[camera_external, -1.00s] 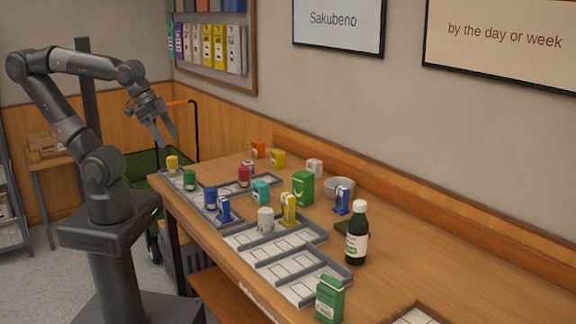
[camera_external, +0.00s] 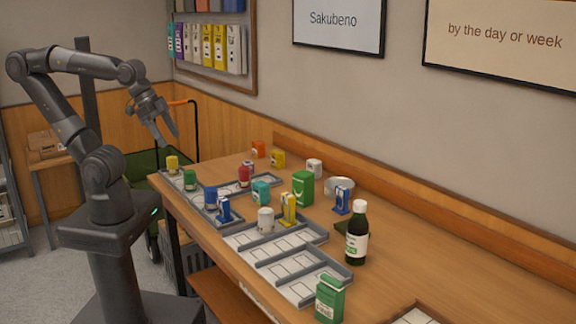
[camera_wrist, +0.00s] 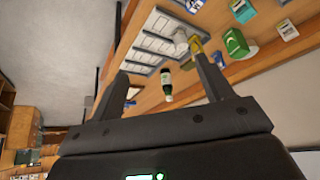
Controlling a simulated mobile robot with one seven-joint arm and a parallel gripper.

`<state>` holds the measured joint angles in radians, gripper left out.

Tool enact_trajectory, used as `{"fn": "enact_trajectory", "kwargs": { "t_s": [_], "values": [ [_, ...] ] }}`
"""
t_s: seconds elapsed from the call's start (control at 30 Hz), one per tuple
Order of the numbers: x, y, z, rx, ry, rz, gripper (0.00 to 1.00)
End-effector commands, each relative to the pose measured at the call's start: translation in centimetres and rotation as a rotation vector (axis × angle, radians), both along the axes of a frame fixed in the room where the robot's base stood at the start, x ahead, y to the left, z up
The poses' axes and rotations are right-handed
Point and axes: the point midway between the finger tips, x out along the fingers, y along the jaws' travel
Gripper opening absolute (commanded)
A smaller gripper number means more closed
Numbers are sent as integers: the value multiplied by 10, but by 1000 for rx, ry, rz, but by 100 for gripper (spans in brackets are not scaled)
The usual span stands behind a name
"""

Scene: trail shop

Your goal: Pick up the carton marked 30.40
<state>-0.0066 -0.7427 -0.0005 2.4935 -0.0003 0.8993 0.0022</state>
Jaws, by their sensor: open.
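No marking 30.40 can be read in either view, so I cannot tell which carton it is. Several cartons stand on the wooden counter: a green one (camera_external: 330,298) at the front, a larger green one (camera_external: 303,187) in the middle, a teal one (camera_external: 261,192), a yellow one (camera_external: 277,159), an orange one (camera_external: 258,149) and a white one (camera_external: 314,168). My gripper (camera_external: 169,138) is open and empty, above the counter's far left end. In the wrist view my open fingers (camera_wrist: 164,72) frame part of the counter, with a green carton (camera_wrist: 236,43) to their right.
Grey divided trays (camera_external: 290,262) with pale labels run along the counter's near side. The wall is behind; the counter's right part is mostly clear.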

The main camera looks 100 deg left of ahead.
Motion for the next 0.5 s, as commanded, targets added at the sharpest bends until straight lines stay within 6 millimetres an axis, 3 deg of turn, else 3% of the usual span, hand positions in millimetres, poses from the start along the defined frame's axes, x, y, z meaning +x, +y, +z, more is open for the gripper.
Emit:
{"fn": "enact_trajectory", "kwargs": {
  "t_s": [0.17, 0.27, 0.5],
  "values": [
    [28, 18, 12, 8, 12, 52, 73],
    [55, 38, 22, 16, 20, 97, 73],
    [118, 102, 35, 27, 40, 205, 73]
  ]
}}
